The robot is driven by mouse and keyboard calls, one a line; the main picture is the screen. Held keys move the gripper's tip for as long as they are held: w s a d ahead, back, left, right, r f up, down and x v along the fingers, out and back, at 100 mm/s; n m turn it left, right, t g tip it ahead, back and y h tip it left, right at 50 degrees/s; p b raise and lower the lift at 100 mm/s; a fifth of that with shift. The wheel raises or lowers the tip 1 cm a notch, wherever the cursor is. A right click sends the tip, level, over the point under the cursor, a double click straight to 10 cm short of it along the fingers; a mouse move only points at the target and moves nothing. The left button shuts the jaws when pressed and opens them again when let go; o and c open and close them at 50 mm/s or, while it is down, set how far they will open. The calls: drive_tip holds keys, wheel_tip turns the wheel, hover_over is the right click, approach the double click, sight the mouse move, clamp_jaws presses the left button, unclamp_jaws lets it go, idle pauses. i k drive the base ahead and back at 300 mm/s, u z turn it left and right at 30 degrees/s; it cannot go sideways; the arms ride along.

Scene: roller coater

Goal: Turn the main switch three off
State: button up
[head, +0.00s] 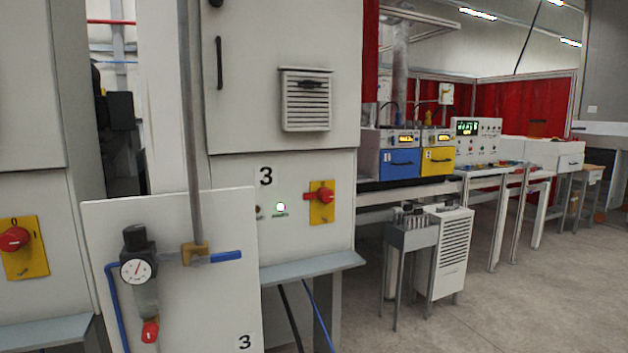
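Main switch three (321,197) is a red rotary knob on a yellow plate, on the front of the grey cabinet (300,235) marked 3. Its red handle appears to lie sideways, pointing left. A green-white lamp (280,208) is lit to the left of it. My gripper is not in this view.
A panel (200,300) with a pressure gauge (135,270), red valve and vertical pipe stands in front at left. Another red switch (14,239) is at far left. A grey ledge (313,266) juts out below switch three. Open floor (480,310) lies at right.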

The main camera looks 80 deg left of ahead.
sight(324, 194)
drive_tip(key=u, duration=0.5)
drive_tip(key=i, duration=0.2)
drive_tip(key=u, duration=2.75)
drive_tip(key=i, duration=0.6)
drive_tip(key=z, duration=0.25)
drive_tip(key=k, duration=0.6)
drive_tip(key=u, duration=0.2)
drive_tip(key=i, duration=0.45)
